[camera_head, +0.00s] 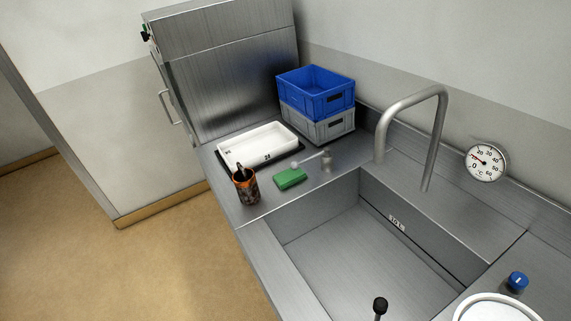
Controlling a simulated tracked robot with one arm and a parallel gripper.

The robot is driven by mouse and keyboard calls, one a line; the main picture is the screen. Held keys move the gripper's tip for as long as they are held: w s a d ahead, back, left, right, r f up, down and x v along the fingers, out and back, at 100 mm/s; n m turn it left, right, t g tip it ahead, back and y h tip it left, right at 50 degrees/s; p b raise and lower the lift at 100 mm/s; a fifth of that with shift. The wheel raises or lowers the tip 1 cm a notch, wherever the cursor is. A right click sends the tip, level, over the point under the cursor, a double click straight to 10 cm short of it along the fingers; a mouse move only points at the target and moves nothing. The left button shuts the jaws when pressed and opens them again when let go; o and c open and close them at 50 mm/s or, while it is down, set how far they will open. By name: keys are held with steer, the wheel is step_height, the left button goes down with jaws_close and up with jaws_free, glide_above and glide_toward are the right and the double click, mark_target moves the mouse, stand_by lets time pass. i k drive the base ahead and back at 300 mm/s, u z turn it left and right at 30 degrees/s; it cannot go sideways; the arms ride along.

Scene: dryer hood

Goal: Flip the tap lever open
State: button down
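A small metal post with a thin lever (309,159) stands on the counter left of the spout, at the sink's far left corner. The lever points left from the post and ends in a pale knob. I take it for the tap lever; I cannot tell its exact setting. My gripper is not in view.
A green sponge (290,178) lies just in front of the lever. A dark orange-rimmed cup (245,187), a white tray (258,143), and a blue crate (315,90) on a grey crate (318,126) stand nearby. A blue knob (517,281) is at right. Floor at left is clear.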

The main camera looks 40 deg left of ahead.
mark_target(294, 165)
steer(key=u, duration=0.05)
steer(key=k, duration=0.15)
steer(key=u, duration=2.65)
steer(key=i, duration=2.35)
steer(key=z, duration=1.75)
